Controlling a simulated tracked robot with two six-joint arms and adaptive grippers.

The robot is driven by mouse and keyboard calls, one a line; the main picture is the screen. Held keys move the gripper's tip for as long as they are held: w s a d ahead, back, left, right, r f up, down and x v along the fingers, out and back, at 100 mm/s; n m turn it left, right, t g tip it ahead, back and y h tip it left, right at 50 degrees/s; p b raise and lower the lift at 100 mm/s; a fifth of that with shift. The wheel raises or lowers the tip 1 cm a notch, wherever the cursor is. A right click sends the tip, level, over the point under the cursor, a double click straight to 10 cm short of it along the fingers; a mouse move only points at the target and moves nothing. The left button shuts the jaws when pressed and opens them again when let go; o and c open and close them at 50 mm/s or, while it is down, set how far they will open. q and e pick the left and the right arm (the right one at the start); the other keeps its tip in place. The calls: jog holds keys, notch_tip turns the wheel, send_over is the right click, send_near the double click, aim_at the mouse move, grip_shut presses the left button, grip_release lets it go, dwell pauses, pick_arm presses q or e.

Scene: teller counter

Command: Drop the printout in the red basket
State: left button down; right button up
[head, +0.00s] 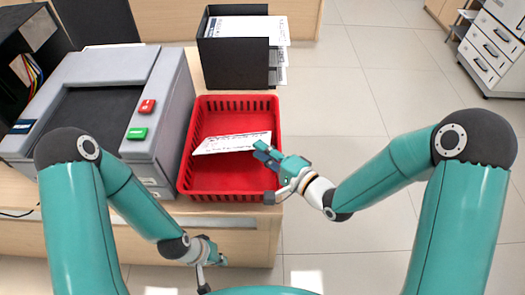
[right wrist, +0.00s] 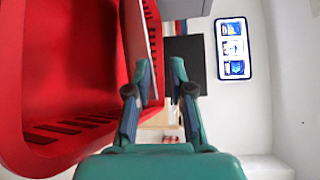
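The white printout (head: 232,143) is inside the red basket's (head: 187,165) outline in the head view, tilted, with its right end by my right gripper (head: 268,170). In the right wrist view the printout (right wrist: 152,40) is seen nearly edge-on, against the inner side of the left finger. My right gripper (right wrist: 158,90) has its fingers apart, with a clear gap between the sheet and the other finger. The red basket (right wrist: 60,80) fills the left of that view. My left gripper (head: 212,268) hangs low in front of the counter; its fingers are too small to judge.
A grey printer (head: 165,100) with red and green buttons stands left of the basket on the counter (head: 150,210). A black paper tray (head: 235,65) with sheets stands behind the basket. Open floor (head: 370,90) lies to the right, with a drawer cabinet (head: 490,50) at far right.

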jog(key=shift+o, duration=0.5)
jog(key=v, duration=0.7)
jog(key=shift+s, duration=0.2)
jog(key=shift+d+f, duration=0.1)
